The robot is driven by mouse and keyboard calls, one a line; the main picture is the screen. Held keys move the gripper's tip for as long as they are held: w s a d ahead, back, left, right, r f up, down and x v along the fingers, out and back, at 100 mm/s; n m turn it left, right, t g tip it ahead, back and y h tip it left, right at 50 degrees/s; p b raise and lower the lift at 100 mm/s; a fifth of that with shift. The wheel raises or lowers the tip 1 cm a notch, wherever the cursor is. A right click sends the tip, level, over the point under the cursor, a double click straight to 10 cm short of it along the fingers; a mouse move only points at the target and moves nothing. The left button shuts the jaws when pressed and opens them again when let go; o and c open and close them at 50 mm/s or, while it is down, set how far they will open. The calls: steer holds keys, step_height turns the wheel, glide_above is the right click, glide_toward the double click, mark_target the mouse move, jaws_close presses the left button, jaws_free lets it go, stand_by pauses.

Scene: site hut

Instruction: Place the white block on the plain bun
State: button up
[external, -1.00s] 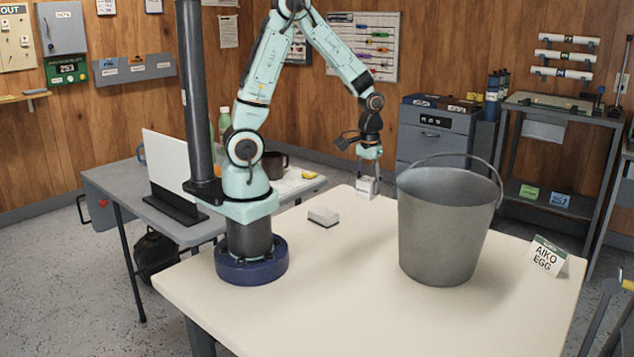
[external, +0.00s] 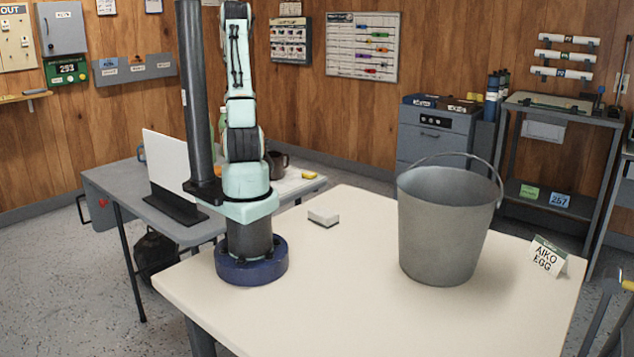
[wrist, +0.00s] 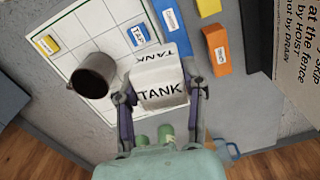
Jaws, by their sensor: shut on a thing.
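My gripper (wrist: 158,92) is shut on a white block (wrist: 161,73) with TANK printed on it in the wrist view, holding it over the grey side table. In the external view my gripper and the held block are hidden behind my arm. Another small block (external: 323,217), pale on top and greyer below, lies on the cream table (external: 330,300) near my base. I cannot make out a plain bun in either view.
Below my gripper are a white gridded board (wrist: 68,32), a dark mug (wrist: 94,75), a blue strip (wrist: 170,18) and an orange block (wrist: 218,48). A grey bucket (external: 445,230) and an AIKO EGG card (external: 547,258) stand on the cream table.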

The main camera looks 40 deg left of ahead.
steer(key=s+a+n, duration=0.2)
steer(key=s+a, duration=0.1)
steer(key=s, duration=0.1)
glide_above(216, 166)
steer(key=f, duration=0.9)
steer(key=shift+s+d+f, duration=0.3)
steer(key=shift+f, duration=0.1)
steer(key=shift+w+a+f, duration=0.1)
steer(key=shift+f, duration=1.65)
steer(key=shift+f, duration=0.15)
steer(key=o, duration=1.2)
